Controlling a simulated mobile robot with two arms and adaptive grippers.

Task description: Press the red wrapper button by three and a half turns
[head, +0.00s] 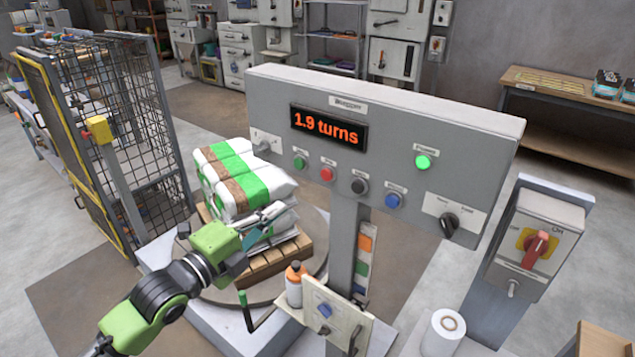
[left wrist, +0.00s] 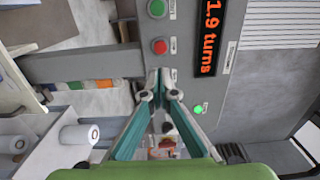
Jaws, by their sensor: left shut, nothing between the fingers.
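The red button (head: 326,174) is in the row of buttons on the grey wrapper panel (head: 430,126), between a green and a black one. The panel's display (head: 328,127) reads "1.9 turns" in orange. My left gripper (head: 278,208) is shut and empty, below and left of the red button in the head view, with a visible gap between them. In the left wrist view the shut fingertips (left wrist: 160,76) point at the panel just below the red button (left wrist: 159,46) and cover part of the panel. My right gripper is in neither view.
A green lamp (head: 422,162) glows on the panel. Behind my left gripper, stacked bags (head: 238,180) sit on a wooden pallet (head: 270,262) on the turntable. A red rotary switch (head: 535,249) is at the right.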

